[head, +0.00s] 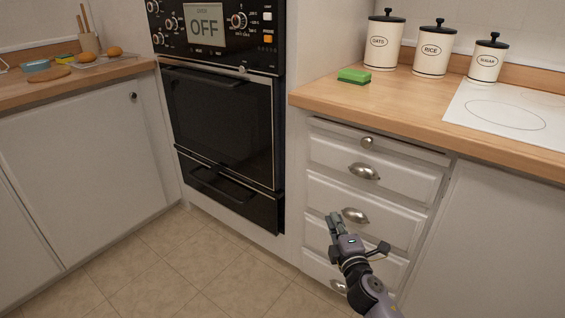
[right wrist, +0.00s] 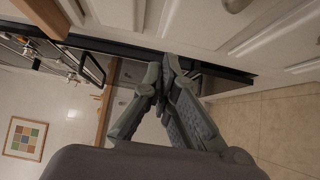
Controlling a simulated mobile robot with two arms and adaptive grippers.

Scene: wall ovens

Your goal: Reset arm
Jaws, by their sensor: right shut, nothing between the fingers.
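My right gripper (head: 333,222) is in front of the white drawer stack (head: 324,191) in the head view, near a cup-shaped drawer handle (head: 355,215). In the right wrist view its fingers (right wrist: 165,75) are closed together with nothing between them. Whether it touches a drawer front cannot be told. My left gripper is not in view.
The wall oven (head: 222,112) is at the centre left with its door shut and its display reading OFF. A wooden counter (head: 415,95) above the drawers holds a green sponge (head: 354,76) and white canisters (head: 431,52). The tiled floor (head: 190,262) at the lower left is clear.

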